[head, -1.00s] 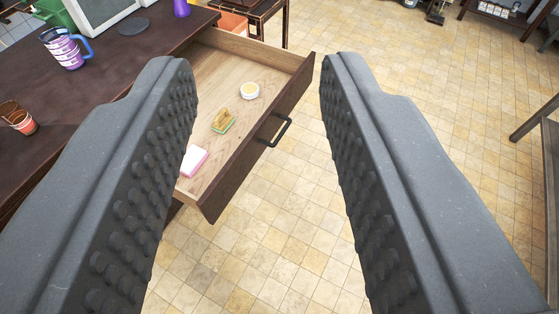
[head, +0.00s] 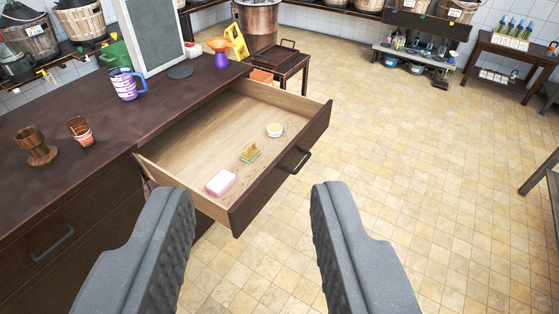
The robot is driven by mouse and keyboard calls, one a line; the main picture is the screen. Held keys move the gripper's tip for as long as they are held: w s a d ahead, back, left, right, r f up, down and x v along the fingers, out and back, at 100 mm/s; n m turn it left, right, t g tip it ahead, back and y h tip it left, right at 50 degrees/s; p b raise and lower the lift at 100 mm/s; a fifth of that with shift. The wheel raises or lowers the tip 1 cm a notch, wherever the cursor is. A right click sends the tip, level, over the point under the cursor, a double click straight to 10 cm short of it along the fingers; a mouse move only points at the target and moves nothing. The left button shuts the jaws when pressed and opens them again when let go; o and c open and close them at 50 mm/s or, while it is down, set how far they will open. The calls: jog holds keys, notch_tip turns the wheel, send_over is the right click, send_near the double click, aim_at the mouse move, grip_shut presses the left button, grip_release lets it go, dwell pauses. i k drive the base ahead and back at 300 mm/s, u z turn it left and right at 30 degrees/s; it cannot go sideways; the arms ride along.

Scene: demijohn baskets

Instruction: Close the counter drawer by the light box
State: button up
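The counter drawer (head: 270,185) is pulled far out of the dark wooden counter (head: 60,180). Its front has a black bar handle (head: 299,161). Inside lie a pink and white block (head: 220,182), a yellow and green brush-like item (head: 250,152) and a small round white tub (head: 275,130). The light box (head: 143,38), a grey panel in a white frame, stands on the counter behind the drawer. My gripper (head: 252,200) is open and empty. Its fingers show at the bottom of the view, in front of the drawer, with no visible contact.
On the counter stand a purple mug (head: 125,84), a wooden goblet (head: 36,146), an orange-brown cup (head: 80,131) and a purple vase (head: 221,58). A small dark table (head: 278,64) stands beyond the drawer. The tiled floor (head: 400,150) to the right is clear.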

aim_at(212, 138)
jog(key=u, duration=0.35)
jog(key=i, duration=1.45)
jog(key=z, duration=0.4)
